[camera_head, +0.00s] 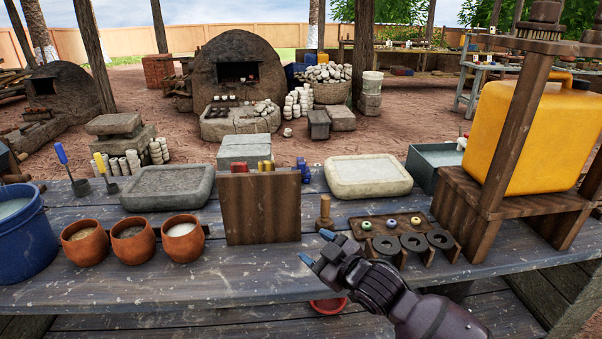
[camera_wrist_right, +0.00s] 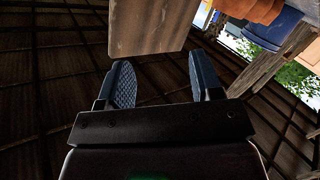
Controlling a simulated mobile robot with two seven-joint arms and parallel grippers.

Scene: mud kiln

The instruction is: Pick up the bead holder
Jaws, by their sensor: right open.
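A flat wooden tray (camera_head: 433,226) with several small coloured bead-like pieces lies on the right half of the bench. I cannot tell for sure that this is the bead holder. A wooden rack (camera_head: 455,253) with dark rings stands just in front of it. My right gripper (camera_head: 316,247) is open and empty above the bench's front part, left of the rack and pointing left. It also shows open in the wrist view (camera_wrist_right: 163,78). An upright wooden board (camera_head: 262,208) stands left of it, and seems to be the panel (camera_wrist_right: 148,25) beyond the fingers. My left gripper is out of view.
A wooden peg (camera_head: 324,215) stands just behind my right gripper. Clay pots (camera_head: 133,241) and a blue bucket (camera_head: 22,242) are at left. A yellow container (camera_head: 535,130) stands on a wooden frame at right. The bench's front strip (camera_head: 200,290) is clear.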

